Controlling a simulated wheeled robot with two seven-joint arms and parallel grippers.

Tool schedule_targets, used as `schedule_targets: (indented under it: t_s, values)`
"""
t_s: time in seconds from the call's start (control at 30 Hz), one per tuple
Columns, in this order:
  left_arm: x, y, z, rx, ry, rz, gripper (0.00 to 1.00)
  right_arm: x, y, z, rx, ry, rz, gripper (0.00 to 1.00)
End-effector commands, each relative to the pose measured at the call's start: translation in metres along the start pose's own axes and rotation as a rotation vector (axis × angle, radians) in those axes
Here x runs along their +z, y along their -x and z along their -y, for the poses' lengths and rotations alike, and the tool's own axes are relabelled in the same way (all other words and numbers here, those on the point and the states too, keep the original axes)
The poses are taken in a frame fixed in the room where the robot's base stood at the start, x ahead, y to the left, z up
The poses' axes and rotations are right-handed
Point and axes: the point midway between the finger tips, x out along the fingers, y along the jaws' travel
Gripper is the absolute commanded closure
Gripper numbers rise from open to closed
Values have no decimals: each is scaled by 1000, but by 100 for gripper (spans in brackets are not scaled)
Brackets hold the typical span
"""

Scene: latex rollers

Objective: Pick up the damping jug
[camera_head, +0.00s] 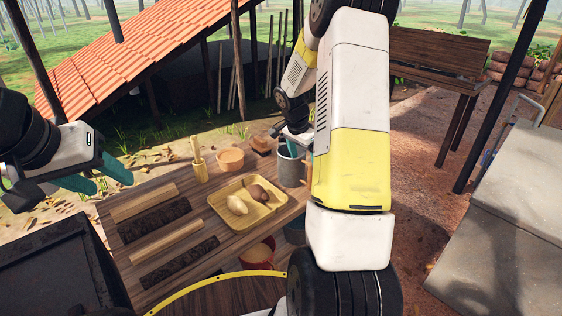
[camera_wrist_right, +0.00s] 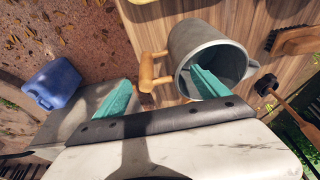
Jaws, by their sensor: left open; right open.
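The damping jug, a grey metal jug (camera_head: 290,168) with a wooden handle, stands at the right end of the wooden table. It shows from above in the right wrist view (camera_wrist_right: 206,48), with the handle (camera_wrist_right: 148,72) on its left. My right gripper (camera_wrist_right: 158,78) is open above it. One teal finger is over or inside the jug's mouth, and the other is outside, left of the handle. Contact cannot be told. In the head view my right arm partly hides this gripper (camera_head: 305,140). My left gripper (camera_head: 105,178) is open and empty at the table's left end.
A yellow tray (camera_head: 225,215) with brown and pale lumps is mid-table. An orange bowl (camera_head: 230,159), a wooden cup (camera_head: 199,170) and a brush (camera_head: 262,145) stand behind it. A blue container (camera_wrist_right: 52,82) is on the ground.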

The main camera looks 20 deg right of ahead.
Motion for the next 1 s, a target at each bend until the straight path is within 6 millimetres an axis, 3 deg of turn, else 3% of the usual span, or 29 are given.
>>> schedule_targets:
  t_s: [0.3,0.6,1.0]
  values:
    - [0,0,0,0,0,0,50,-2,-43,-5,0,2,1,16]
    - [0,0,0,0,0,0,50,-2,-48,-5,-1,1,0,16]
    - [0,0,0,0,0,0,50,-2,-47,-6,0,2,0,94]
